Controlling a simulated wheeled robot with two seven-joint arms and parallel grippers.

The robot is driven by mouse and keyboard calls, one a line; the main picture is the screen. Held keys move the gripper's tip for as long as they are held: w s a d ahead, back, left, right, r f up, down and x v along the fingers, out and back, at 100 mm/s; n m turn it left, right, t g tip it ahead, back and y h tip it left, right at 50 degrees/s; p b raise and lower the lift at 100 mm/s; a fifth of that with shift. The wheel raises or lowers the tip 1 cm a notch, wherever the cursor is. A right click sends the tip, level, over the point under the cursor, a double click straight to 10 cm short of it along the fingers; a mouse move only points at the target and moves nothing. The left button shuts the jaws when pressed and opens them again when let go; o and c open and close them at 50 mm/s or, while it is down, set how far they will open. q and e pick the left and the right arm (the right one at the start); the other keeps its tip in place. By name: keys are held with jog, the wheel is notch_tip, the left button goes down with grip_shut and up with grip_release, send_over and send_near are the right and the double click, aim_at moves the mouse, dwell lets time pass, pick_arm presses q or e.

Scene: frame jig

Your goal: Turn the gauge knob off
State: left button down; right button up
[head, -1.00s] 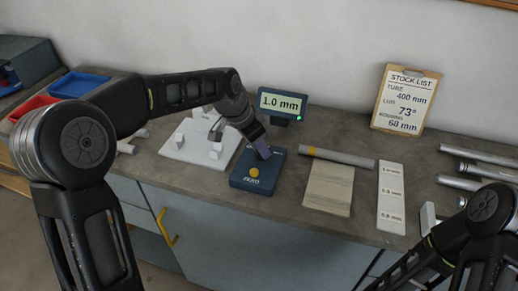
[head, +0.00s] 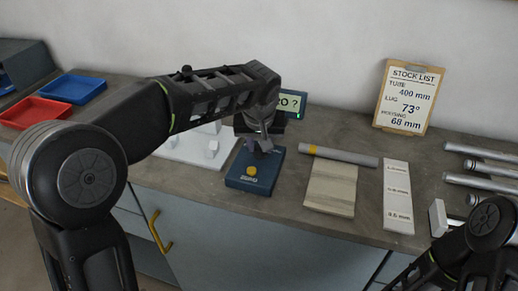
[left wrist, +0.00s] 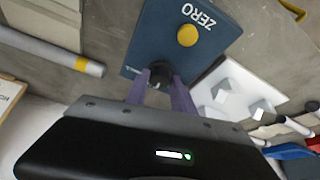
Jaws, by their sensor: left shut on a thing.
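The blue gauge box (head: 258,184) sits on the bench, with a yellow button (head: 251,171) marked ZERO on its front part. In the left wrist view the box (left wrist: 150,35) shows a dark knob (left wrist: 160,72) near its edge. My left gripper (head: 262,148) is over the back of the box. In the left wrist view, its purple fingers (left wrist: 160,92) stand on both sides of the knob, shut on it. The display (head: 293,104) behind is partly hidden by my left arm; "O ?" shows. My right arm is at the lower right, its gripper out of frame.
A wooden board (head: 330,188), a grey tube with a yellow band (head: 340,156) and a white gauge card (head: 397,195) lie right of the box. White fixtures (head: 190,150) stand left of it. Several metal tubes (head: 480,184) lie at far right. A stock list clipboard (head: 408,97) leans on the wall.

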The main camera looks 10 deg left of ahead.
pick_arm(q)
jog(key=n+y, duration=0.1)
jog(key=n, duration=0.1)
jog(key=shift+d+n+b, duration=0.15)
jog(key=shift+n+b, duration=0.2)
jog(key=shift+n, duration=0.05)
jog(key=shift+w+d+n+g+y, duration=0.1)
jog(key=shift+n+g+y, duration=0.3)
jog(key=shift+n, duration=0.5)
jog(key=n, duration=0.2)
jog(key=shift+n+g+y, duration=0.4)
jog(key=shift+w+d+n+g+y+p, duration=0.15)
jog(key=shift+n+g+p, duration=0.15)
jog(key=shift+n, duration=0.5)
jog(key=shift+a+n+g+y+p, duration=0.1)
jog(key=shift+n+g+y+p, duration=0.2)
jog(key=shift+n, duration=0.5)
jog(key=c, duration=1.1)
grip_release()
